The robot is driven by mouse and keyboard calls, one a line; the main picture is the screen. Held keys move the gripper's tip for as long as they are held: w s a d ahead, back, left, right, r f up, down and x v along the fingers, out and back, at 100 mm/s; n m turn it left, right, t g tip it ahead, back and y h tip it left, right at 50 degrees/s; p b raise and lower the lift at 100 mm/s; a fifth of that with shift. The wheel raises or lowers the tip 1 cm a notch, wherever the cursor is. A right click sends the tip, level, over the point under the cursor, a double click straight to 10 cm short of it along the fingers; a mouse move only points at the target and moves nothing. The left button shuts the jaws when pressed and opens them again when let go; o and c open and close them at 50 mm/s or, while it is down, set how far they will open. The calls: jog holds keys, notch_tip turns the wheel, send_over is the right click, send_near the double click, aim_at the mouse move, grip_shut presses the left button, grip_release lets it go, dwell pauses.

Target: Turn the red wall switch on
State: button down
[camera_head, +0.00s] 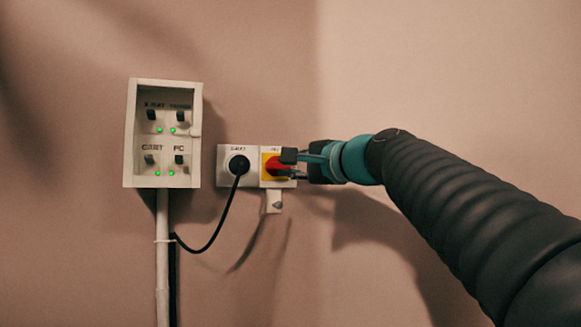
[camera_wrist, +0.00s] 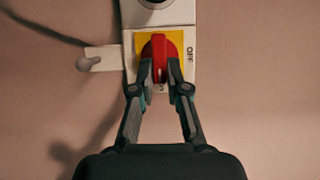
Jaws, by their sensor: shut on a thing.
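The red wall switch (camera_head: 274,166) is a red rotary knob on a yellow plate in a white wall box. It also shows in the wrist view (camera_wrist: 161,44), where its handle stands upright in the picture. The word OFF is printed on the plate's right side there. A partly hidden mark shows below the handle, between my fingers. My gripper (camera_head: 290,165) reaches the switch from the right. In the wrist view, the two fingertips of my gripper (camera_wrist: 161,72) are closed on either side of the lower end of the handle.
A socket with a black plug (camera_head: 239,165) sits just left of the switch, and its cable (camera_head: 212,242) hangs to the left. A grey switch panel (camera_head: 131,135) with several toggles and green lights is farther left. A small tab (camera_head: 274,203) hangs below the switch.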

jog(key=c, duration=1.2)
grip_release()
jog(key=shift+o, duration=0.2)
jog(key=v, duration=1.2)
